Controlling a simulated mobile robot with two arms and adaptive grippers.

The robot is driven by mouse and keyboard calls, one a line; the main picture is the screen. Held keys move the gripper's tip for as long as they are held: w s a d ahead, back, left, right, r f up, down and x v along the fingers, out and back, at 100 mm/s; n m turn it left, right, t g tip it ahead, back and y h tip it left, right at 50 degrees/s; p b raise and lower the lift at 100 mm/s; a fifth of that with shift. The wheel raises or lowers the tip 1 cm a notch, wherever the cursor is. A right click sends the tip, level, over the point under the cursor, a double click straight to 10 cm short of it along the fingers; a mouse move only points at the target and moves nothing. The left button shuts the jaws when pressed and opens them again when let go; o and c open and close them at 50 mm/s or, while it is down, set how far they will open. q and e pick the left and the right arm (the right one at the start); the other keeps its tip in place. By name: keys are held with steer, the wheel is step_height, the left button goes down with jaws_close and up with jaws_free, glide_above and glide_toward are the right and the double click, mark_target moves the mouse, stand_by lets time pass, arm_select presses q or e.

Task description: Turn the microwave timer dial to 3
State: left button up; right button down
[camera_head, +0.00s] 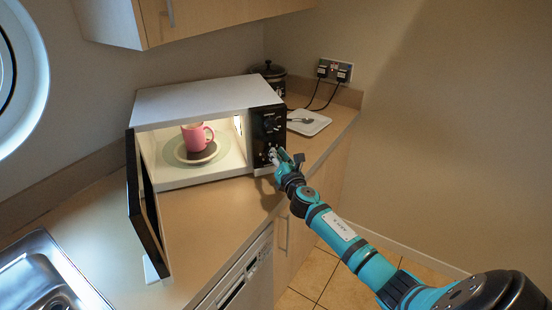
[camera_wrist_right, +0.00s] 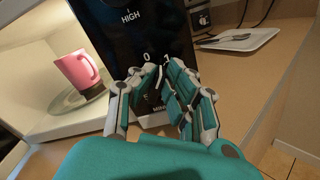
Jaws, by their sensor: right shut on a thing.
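The microwave (camera_head: 200,100) stands on the counter with its door (camera_head: 146,205) swung wide open. Its black control panel (camera_head: 268,130) is on the right side. My right gripper (camera_head: 277,157) is at the lower part of this panel. In the right wrist view my right gripper (camera_wrist_right: 160,85) is shut around the lower dial (camera_wrist_right: 153,97), which its fingers mostly hide. A "0" shows just above the fingers, and "HIGH" is printed higher up by the upper dial. The dial's setting cannot be read. A pink mug (camera_head: 197,136) stands inside on the turntable. My left gripper is not in view.
A sink (camera_head: 45,275) is at the lower left. The counter before the microwave is mostly clear.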

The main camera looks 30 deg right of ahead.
steer(key=m+b, duration=0.1)
steer(key=m, duration=0.4)
steer(key=f+m+b, duration=0.1)
steer(key=m, duration=0.4)
steer(key=f+m+b, duration=0.1)
steer(key=m, duration=0.4)
steer(key=shift+s+d+f+m, duration=0.1)
steer(key=shift+d+f+m, duration=0.05)
steer(key=shift+d+m, duration=0.15)
steer(key=shift+a+f+m, duration=0.1)
steer(key=shift+f+m, duration=0.05)
steer(key=shift+m, duration=0.85)
steer(key=shift+a+f+m, duration=0.1)
steer(key=shift+m, duration=0.9)
steer(key=c, duration=1.4)
jaws_free()
